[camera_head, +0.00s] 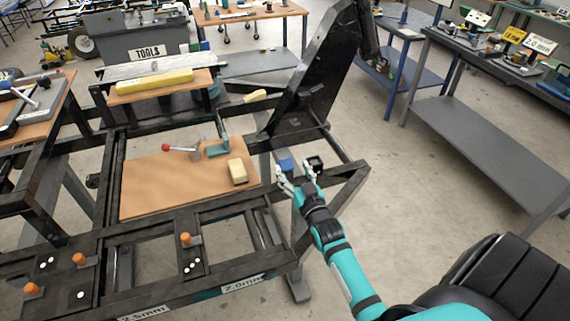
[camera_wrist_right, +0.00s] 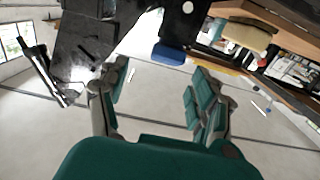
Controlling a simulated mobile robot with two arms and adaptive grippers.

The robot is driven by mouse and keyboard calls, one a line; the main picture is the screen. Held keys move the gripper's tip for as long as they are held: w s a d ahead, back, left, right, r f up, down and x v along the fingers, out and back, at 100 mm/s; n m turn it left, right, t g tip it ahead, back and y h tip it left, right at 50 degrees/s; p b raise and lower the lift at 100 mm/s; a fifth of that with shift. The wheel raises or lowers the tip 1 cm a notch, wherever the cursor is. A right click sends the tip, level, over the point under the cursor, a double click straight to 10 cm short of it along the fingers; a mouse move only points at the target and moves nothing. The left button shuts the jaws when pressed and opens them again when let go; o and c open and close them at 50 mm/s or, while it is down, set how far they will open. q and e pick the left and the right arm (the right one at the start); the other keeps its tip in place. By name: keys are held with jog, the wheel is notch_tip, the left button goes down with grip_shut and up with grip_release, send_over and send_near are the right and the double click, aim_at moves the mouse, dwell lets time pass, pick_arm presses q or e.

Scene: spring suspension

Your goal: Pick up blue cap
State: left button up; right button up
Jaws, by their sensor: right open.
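The blue cap (camera_head: 287,165) is a small blue piece at the right end of the black frame, just beyond my right gripper. It also shows in the right wrist view (camera_wrist_right: 170,54), under a dark plate and ahead of the gap between the fingers. My right gripper (camera_head: 296,180) is open, with its fingers spread and pointing toward the cap. In the right wrist view nothing lies between the fingers, and the cap appears apart from them. My left gripper is not in view.
A brown board (camera_head: 165,190) on the black frame holds a red-knobbed lever (camera_head: 180,148), a green clamp-like part and a cream block (camera_head: 237,172). A tall black plate (camera_head: 315,75) rises behind the cap. Several orange knobs stand on the front rails. Open floor lies right of the frame.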

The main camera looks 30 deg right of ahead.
aim_at(285, 160)
jog(key=shift+w+r, duration=0.15)
jog(key=shift+w, duration=0.25)
jog(key=x, duration=0.1)
jog(key=p+x, duration=0.1)
jog(key=x, duration=0.2)
jog(key=shift+w+f, duration=0.35)
jog(key=shift+w, duration=0.05)
jog(key=shift+s, duration=0.1)
jog(key=c, duration=1.3)
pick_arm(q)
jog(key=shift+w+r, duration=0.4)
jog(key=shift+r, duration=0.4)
pick_arm(e)
grip_shut()
jog(key=shift+r, duration=0.15)
